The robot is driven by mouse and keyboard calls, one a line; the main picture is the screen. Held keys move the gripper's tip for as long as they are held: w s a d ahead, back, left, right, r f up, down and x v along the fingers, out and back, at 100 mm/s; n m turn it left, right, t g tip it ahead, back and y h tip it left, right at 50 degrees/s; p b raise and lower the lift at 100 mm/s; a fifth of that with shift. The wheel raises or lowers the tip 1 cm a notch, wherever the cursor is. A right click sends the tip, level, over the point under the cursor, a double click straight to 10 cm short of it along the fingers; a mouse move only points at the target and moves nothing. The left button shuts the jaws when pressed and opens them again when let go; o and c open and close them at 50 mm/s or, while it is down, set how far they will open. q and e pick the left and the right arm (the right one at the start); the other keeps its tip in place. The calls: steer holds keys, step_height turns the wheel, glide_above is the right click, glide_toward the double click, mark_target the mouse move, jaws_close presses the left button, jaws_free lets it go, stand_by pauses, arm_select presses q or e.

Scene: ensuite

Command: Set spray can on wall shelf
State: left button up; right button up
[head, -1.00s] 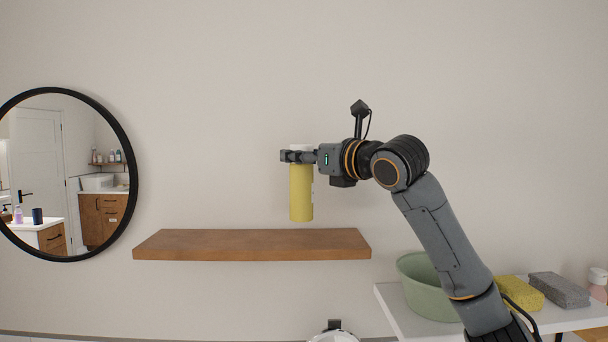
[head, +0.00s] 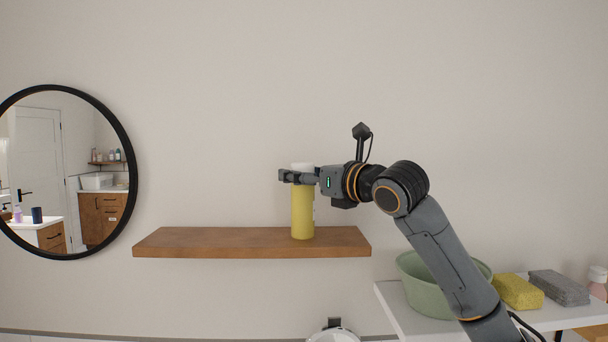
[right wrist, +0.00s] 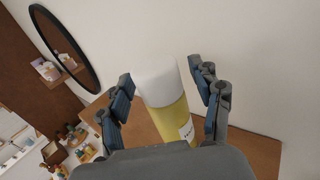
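The spray can (head: 303,213) is yellow with a white cap and stands upright on the wooden wall shelf (head: 200,241), right of its middle. Its base appears to rest on the shelf top. My right gripper (head: 297,177) is around the can's upper part, just below the cap top. In the right wrist view the can (right wrist: 170,118) stands between the two fingers of my right gripper (right wrist: 162,85), with a visible gap on each side, so the fingers are open. My left gripper is not in view.
A round black-framed mirror (head: 131,190) hangs left of the shelf. At lower right a white table (head: 397,311) holds a green basin (head: 425,290), a yellow sponge (head: 518,291), a grey sponge (head: 559,288) and a pink bottle (head: 598,285). The shelf's left half is clear.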

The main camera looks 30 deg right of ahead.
steer(key=s+d+b, duration=0.1)
steer(key=s+b, duration=0.3)
steer(key=s, duration=0.8)
steer(key=shift+d+r, duration=0.15)
